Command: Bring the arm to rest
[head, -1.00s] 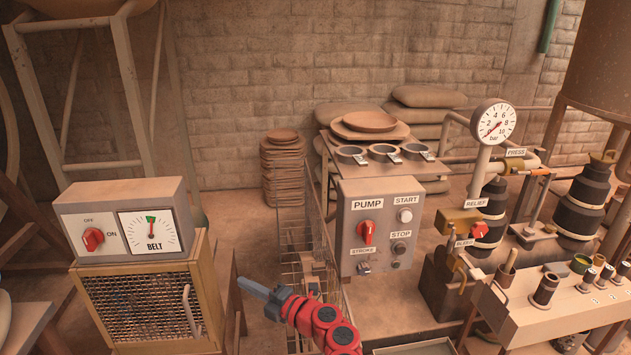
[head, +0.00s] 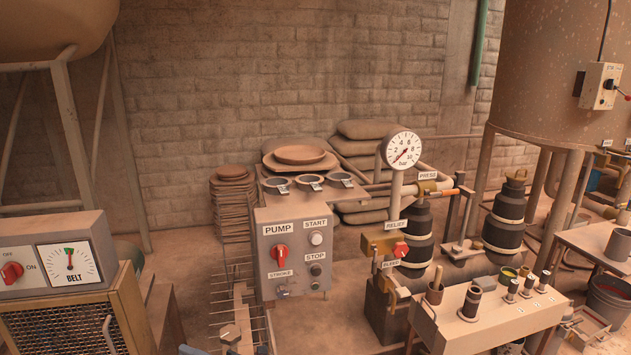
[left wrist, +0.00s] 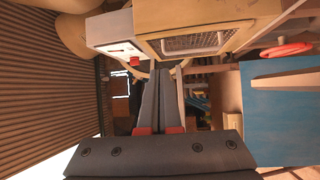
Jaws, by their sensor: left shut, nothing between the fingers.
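My left gripper (head: 190,350) barely shows at the bottom edge of the head view, as a blue-grey fingertip left of the wire rack. In the left wrist view its two long dark fingers (left wrist: 158,105) lie together, shut with nothing between them. They point toward the underside of the belt control box and its mesh-fronted cabinet (left wrist: 195,42), apart from them as far as I can see. The rest of the left arm is out of the head view. My right gripper is in neither view.
The belt box (head: 62,255) stands at left. The pump panel (head: 292,250) and wire rack (head: 222,300) are in the middle. The pressure gauge (head: 402,149) and a pale bench (head: 490,315) are to the right. A blue surface (left wrist: 285,115) shows in the wrist view.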

